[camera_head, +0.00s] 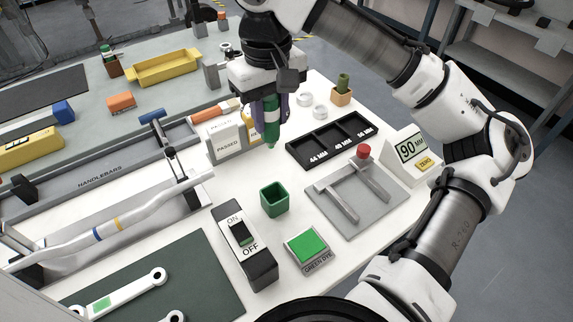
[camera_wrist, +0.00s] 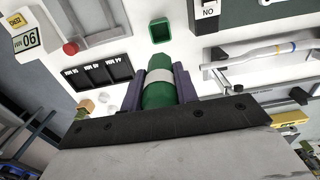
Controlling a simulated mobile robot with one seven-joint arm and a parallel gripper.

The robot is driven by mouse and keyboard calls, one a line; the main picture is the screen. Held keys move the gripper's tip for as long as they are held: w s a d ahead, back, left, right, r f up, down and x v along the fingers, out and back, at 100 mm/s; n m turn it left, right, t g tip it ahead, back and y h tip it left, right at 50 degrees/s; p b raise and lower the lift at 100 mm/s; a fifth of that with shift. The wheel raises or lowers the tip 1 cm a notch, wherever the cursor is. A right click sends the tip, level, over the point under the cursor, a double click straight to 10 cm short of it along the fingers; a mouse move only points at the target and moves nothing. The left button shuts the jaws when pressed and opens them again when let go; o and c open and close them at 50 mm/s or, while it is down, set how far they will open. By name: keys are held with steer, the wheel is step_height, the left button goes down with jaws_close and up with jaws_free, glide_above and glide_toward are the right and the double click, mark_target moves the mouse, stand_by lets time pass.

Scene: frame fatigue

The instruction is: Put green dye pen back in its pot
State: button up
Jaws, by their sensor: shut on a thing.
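My gripper (camera_head: 266,116) is shut on the green dye pen (camera_head: 271,132), a green cylinder with a white band and a pointed lower end. I hold it roughly upright above the white table, tip down. In the wrist view the pen (camera_wrist: 159,93) sits between the two purple fingers. The green square pot (camera_head: 274,199) stands open on the table, in front of the pen in the head view and apart from it. The pot also shows in the wrist view (camera_wrist: 162,31), beyond the pen's far end. Its inside looks empty.
An ON/OFF switch box (camera_head: 244,246) and a green dye pad (camera_head: 307,246) stand near the pot. A grey gauge fixture (camera_head: 357,197) with a red knob and a black slotted tray (camera_head: 332,140) lie right. PASSED cards (camera_head: 227,142) stand just left of the pen.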

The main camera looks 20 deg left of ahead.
mark_target(273, 140)
steer(key=shift+s, duration=0.1)
step_height(273, 140, down, 20)
steer(key=shift+r+p, duration=0.25)
steer(key=shift+p, duration=0.85)
steer(key=shift+f, duration=0.3)
steer(key=o, duration=1.1)
steer(key=shift+c, duration=0.2)
steer(key=shift+b, duration=0.45)
step_height(273, 140, up, 14)
steer(key=shift+d+b, duration=0.15)
steer(key=shift+b, duration=0.7)
